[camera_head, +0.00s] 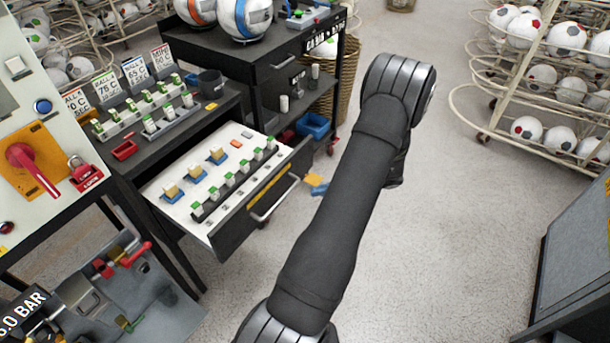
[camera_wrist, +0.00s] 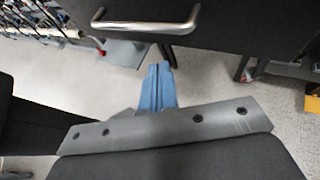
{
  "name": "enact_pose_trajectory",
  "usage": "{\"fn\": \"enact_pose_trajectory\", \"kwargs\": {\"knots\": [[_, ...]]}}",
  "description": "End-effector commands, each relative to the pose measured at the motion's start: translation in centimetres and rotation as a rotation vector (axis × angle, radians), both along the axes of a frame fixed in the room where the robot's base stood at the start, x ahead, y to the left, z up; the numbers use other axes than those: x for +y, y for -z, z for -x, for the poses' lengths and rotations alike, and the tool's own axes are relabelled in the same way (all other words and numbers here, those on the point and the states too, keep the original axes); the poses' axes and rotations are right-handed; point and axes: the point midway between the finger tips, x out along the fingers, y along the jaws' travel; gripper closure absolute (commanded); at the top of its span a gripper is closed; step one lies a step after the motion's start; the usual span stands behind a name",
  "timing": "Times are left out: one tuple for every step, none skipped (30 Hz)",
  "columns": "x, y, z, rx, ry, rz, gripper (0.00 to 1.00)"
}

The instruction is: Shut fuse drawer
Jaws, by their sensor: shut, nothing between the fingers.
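The fuse drawer (camera_head: 213,236) stands pulled out of the dark bench in the head view. Its white tray holds rows of green-capped fuses and several yellow-and-blue pieces. A metal bar handle (camera_head: 275,203) is on its dark front. In the wrist view, a bar handle (camera_wrist: 147,24) on a dark front (camera_wrist: 235,25) crosses the top. My gripper (camera_wrist: 159,70) shows there as blue fingers, shut and empty. Its tips are below the handle in the picture and look apart from it. In the head view my arm hides most or all of my gripper.
A dark cabinet (camera_head: 272,64) with balls on top stands behind the drawer, beside a wicker basket (camera_head: 348,75). Ball racks (camera_head: 473,98) stand at the right. A control panel with a red switch (camera_head: 25,160) is at the left.

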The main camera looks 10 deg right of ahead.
Motion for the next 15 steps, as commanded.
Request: {"fn": "enact_pose_trajectory", "kwargs": {"knots": [[-0.9, 0.8, 0.3, -0.026, 0.083, -0.077, 1.00], [-1.5, 1.1, 0.2, -0.051, 0.132, -0.118, 1.00], [-2.2, 1.4, 0.2, -0.085, 0.196, -0.168, 1.00], [-2.8, 1.6, 0.2, -0.109, 0.242, -0.199, 1.00], [-3.4, 1.8, 0.2, -0.133, 0.287, -0.228, 1.00], [-4.2, 2.1, 0.2, -0.162, 0.340, -0.259, 1.00], [-4.8, 2.2, 0.3, -0.182, 0.378, -0.278, 1.00], [-5.3, 2.4, 0.3, -0.199, 0.410, -0.294, 1.00], [-5.9, 2.5, 0.4, -0.221, 0.448, -0.310, 1.00], [-6.2, 2.6, 0.4, -0.233, 0.470, -0.320, 1.00], [-6.5, 2.7, 0.4, -0.244, 0.487, -0.327, 1.00], [-6.8, 2.8, 0.4, -0.255, 0.506, -0.333, 1.00], [-6.9, 2.8, 0.4, -0.261, 0.515, -0.336, 1.00], [-6.9, 2.8, 0.4, -0.264, 0.520, -0.339, 1.00], [-6.9, 2.8, 0.2, -0.267, 0.525, -0.341, 1.00]]}}
